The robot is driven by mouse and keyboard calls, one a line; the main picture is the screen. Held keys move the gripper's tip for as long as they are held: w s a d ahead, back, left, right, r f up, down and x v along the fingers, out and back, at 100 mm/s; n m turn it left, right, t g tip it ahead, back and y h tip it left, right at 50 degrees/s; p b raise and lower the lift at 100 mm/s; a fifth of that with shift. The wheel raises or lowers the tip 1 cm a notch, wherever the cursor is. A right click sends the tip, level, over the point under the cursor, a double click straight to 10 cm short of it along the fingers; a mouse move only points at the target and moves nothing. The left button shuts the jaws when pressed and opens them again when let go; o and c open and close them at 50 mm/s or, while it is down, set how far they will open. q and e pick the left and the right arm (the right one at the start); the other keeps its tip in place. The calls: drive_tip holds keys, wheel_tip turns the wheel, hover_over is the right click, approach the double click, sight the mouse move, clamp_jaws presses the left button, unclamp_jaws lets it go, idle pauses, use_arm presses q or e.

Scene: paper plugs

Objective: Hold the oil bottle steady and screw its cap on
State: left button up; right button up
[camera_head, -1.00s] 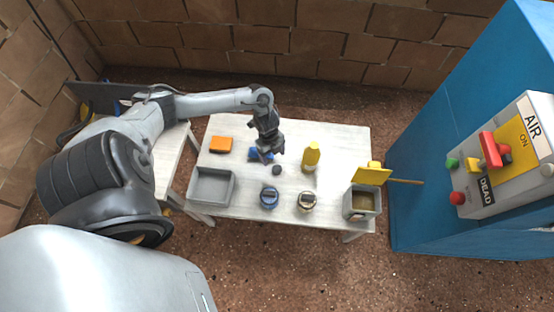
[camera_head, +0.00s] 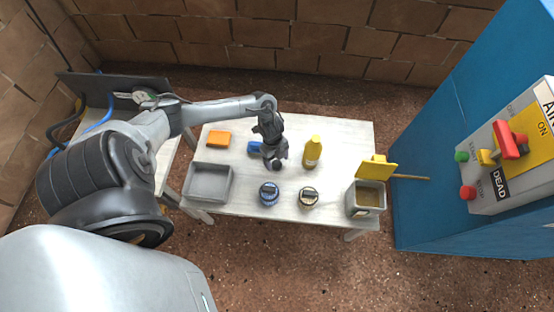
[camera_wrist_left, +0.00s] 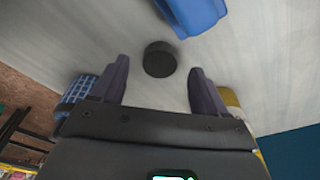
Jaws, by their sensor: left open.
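The yellow oil bottle (camera_head: 312,152) stands upright on the table, right of my left gripper (camera_head: 277,160) in the head view. Part of a yellow thing, likely this bottle, shows behind a finger in the wrist view (camera_wrist_left: 231,98). A round black cap (camera_wrist_left: 159,59) lies on the table. In the left wrist view my left gripper (camera_wrist_left: 159,68) is open, with its fingers on either side of the cap; contact cannot be told. In the head view the cap blends with the dark gripper. My right gripper is in neither view.
A blue object (camera_head: 255,148) lies close behind the gripper. A blue jar (camera_head: 269,193) and a dark-lidded jar (camera_head: 308,197) stand at the front. A grey tray (camera_head: 230,184), an orange block (camera_head: 219,138) and a grey box (camera_head: 379,200) with a yellow part are farther off.

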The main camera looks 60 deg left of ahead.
sight(277, 165)
use_arm(q)
wheel_tip(277, 165, down, 2)
drive_tip(key=shift+d+f+b, duration=0.1)
drive_tip(key=shift+d+b, duration=0.05)
drive_tip(key=shift+b, duration=0.15)
drive_tip(key=c, duration=1.1)
